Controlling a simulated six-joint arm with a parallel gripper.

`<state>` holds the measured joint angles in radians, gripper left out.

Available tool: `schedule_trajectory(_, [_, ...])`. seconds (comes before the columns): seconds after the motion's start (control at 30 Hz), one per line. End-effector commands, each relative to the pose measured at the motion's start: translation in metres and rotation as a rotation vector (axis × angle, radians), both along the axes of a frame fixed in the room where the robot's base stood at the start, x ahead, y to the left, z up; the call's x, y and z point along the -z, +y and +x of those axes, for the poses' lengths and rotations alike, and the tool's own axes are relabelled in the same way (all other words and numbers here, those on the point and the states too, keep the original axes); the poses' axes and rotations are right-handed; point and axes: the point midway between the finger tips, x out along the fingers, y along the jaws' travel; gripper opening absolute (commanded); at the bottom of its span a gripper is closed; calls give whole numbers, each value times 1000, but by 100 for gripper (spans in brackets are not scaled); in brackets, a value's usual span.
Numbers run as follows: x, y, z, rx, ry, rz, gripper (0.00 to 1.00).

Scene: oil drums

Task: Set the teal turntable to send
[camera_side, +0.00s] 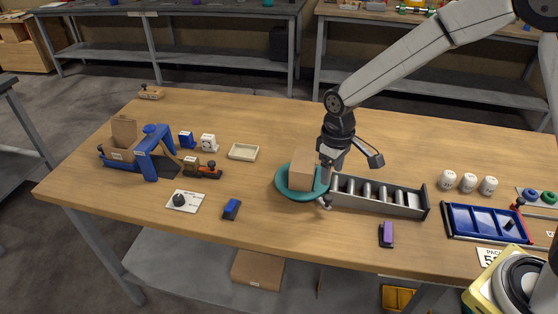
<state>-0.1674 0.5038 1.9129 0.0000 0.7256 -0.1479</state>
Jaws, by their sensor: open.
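The teal turntable (284,189) is a round disc near the middle of the table, at the left end of a grey roller conveyor (380,195). A brown cardboard box (301,175) sits on top of it. My gripper (328,198) points down at the turntable's right edge, just right of the box and by the conveyor's end. Its jaws are open; the arm and box partly hide the fingers, and I cannot tell whether they touch the disc. Any marking for "send" on the turntable cannot be made out.
A blue press-like frame (154,150) stands at the left, with a white dial card (186,201) before it. A blue block (232,208) and a purple-topped block (387,234) lie near the front edge. White drums (468,182) and a blue tray (484,222) are at right.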

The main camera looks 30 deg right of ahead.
Motion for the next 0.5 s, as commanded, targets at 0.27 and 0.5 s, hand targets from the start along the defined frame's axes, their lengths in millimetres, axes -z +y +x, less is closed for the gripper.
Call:
schedule_trajectory(0.27, [15, 0, -1, 1, 3, -1, 69])
schedule_trajectory(0.5, [41, 0, -1, 1, 3, -1, 69])
